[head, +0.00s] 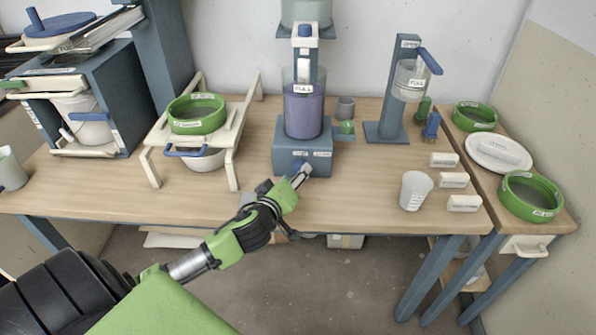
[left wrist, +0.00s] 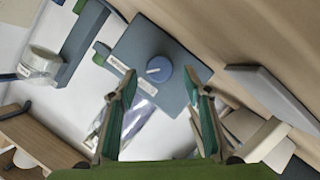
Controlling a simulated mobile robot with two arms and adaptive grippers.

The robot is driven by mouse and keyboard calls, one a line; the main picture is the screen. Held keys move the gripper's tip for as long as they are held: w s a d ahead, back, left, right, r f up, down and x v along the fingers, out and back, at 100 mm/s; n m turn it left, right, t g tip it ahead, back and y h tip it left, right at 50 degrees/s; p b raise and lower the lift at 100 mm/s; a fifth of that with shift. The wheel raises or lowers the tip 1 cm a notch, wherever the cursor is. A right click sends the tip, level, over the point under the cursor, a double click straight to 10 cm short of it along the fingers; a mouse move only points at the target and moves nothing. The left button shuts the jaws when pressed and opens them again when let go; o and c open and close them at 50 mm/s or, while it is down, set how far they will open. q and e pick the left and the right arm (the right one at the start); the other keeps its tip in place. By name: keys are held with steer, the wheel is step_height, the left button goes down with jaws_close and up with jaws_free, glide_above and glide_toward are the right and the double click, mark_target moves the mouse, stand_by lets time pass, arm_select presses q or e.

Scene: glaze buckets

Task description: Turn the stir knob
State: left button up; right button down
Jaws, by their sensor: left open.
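The stir knob (left wrist: 159,69) is a round blue knob with a pale pointer mark, on the front of a blue-grey stirrer base (head: 283,158). In the head view the knob (head: 299,166) is partly covered by my left gripper (head: 299,178). In the left wrist view the open left gripper (left wrist: 160,76) has one finger on each side of the knob, with gaps between. I cannot tell how far the fingertips are from the base front. A clear vessel (head: 304,115) of purple-blue liquid stands on the base. My right gripper is not in view.
A rack with a green sieve (head: 197,113) stands left of the stirrer. A blue dispenser stand (head: 385,130) is at right. The bench front (head: 350,208) is clear.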

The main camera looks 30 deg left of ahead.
arm_select(q)
steer(key=shift+x, duration=1.6)
steer(key=c, duration=1.1)
